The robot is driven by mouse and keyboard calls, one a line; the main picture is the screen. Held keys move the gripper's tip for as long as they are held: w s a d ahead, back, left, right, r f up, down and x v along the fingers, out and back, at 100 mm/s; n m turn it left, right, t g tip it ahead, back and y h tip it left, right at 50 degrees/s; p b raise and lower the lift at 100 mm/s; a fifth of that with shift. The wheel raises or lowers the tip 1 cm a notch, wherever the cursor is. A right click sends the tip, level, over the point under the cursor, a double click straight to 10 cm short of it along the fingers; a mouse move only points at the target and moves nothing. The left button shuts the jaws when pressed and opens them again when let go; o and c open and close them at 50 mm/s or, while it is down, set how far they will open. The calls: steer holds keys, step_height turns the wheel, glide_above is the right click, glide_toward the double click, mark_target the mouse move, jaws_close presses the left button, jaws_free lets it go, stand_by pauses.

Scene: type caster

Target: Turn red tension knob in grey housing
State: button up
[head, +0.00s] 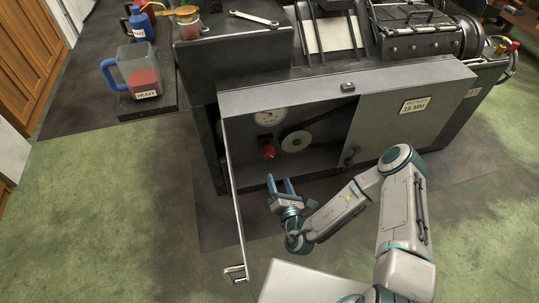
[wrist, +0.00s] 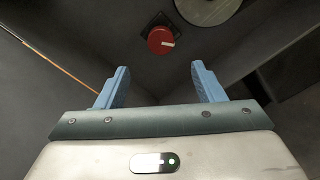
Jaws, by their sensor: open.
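The red tension knob (head: 268,152) sits inside the open grey housing (head: 347,88), below a round dial. In the wrist view the knob (wrist: 161,40) is a red disc with a white pointer line, on a dark square plate. The line points right and slightly down. My gripper (head: 281,185) is in front of the housing opening, below the knob. Its two blue fingers (wrist: 158,80) are spread apart with nothing between them. The knob shows beyond the fingertips, between them, and apart from both.
A white gauge (head: 270,117) and a pale round wheel (head: 296,141) are close to the knob. An open door (head: 237,215) stands at the left of the opening, and a grey panel (head: 400,118) covers the right side. A jug (head: 140,72) and wrench (head: 255,19) are farther off.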

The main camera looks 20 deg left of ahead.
mark_target(270, 155)
steer(key=b+x, duration=0.3)
steer(key=x, duration=1)
steer(key=shift+w+a, duration=0.15)
steer(key=shift+w, duration=0.15)
steer(key=c, duration=1)
